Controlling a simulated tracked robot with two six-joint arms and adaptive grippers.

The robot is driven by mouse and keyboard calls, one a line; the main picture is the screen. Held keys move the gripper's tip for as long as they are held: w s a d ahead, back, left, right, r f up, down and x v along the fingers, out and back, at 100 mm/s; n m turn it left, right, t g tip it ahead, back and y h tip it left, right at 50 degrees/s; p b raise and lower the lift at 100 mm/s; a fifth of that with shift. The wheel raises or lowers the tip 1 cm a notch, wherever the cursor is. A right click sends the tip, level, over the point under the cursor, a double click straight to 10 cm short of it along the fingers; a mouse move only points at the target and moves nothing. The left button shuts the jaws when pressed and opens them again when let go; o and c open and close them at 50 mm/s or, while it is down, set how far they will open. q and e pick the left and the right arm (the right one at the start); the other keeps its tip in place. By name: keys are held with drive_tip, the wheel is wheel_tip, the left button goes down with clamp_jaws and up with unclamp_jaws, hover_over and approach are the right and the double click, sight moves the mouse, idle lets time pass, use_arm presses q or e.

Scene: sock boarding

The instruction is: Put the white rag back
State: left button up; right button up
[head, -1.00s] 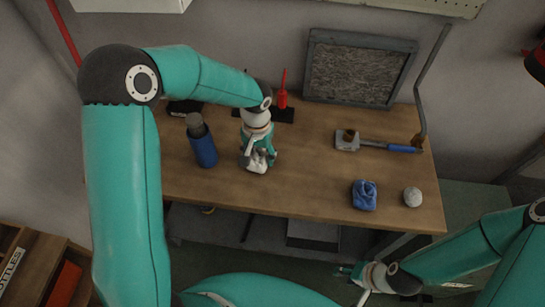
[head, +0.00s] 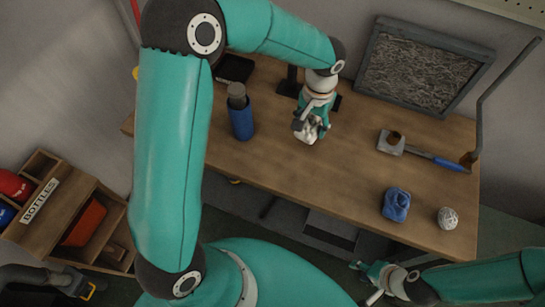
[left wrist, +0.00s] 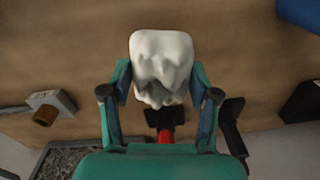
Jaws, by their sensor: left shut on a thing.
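The white rag (head: 309,131) is crumpled between the fingers of my left gripper (head: 313,122), over the workbench near the blue bottle. In the left wrist view the white rag (left wrist: 162,65) hangs between both fingers of my left gripper (left wrist: 160,95), which is shut on it. I cannot tell whether the rag touches the bench top. My right gripper (head: 366,283) is low in front of the bench. Its fingers look apart, with nothing between them.
A framed panel (head: 420,68) stands behind. A box labelled BOTTLES (head: 40,200) is at left.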

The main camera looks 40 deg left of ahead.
use_arm(q)
drive_tip(key=shift+n, duration=0.5)
drive_tip(key=r, duration=0.2)
drive_tip(key=s+a+r+b, duration=0.1)
drive_tip(key=r, duration=0.1)
drive_tip(key=s+r+b, duration=0.1)
drive_tip(key=r, duration=0.1)
drive_tip(key=shift+s+a+r, duration=0.15)
drive_tip(key=shift+a+r, duration=0.1)
drive_tip(key=shift+a, duration=0.05)
wheel_tip(320, 180, up, 8)
drive_tip(key=n+b, duration=0.1)
drive_tip(key=b, duration=0.2)
hover_over(276, 160)
wheel_tip(276, 160, down, 19)
drive_tip(key=shift+r+b, duration=0.1)
drive_tip(key=shift+b, duration=1.15)
drive_tip(key=shift+f, duration=0.2)
drive_tip(key=o, duration=1.2)
drive_tip(key=shift+r, duration=0.1)
